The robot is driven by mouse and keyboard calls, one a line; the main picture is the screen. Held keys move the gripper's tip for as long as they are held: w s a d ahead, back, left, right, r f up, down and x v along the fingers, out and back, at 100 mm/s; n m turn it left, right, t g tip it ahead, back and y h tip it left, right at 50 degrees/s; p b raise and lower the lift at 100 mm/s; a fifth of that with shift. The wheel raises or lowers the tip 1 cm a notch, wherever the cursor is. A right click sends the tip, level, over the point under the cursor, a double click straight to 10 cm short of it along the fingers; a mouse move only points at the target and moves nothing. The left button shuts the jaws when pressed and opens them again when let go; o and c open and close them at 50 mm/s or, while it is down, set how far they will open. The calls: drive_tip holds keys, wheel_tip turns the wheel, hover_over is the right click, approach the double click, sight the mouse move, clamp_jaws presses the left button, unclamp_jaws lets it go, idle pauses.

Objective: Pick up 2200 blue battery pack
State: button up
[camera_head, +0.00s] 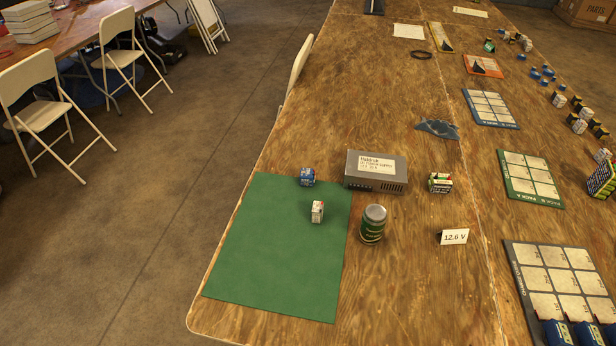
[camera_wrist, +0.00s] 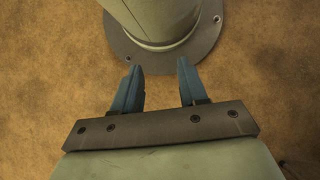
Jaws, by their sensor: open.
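A small blue pack with a white label (camera_head: 307,177) sits at the top edge of a green mat (camera_head: 260,265); its print is too small to read. More blue packs (camera_head: 557,333) stand at the bottom right on a dark board with pale squares, partly cut off by the frame. I cannot tell which one is marked 2200. My gripper (camera_wrist: 160,66) shows only in the wrist view. Its two blue fingers are apart, with nothing between them.
A white pack (camera_head: 317,211) stands on the mat. A grey power supply box (camera_head: 376,173), a dark green can (camera_head: 373,224), a battery bundle (camera_head: 440,182) and a "12.6 V" card (camera_head: 454,237) stand close to its right. The mat's lower part is clear.

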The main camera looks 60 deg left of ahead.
idle(0.4)
drive_tip(key=o, duration=0.7)
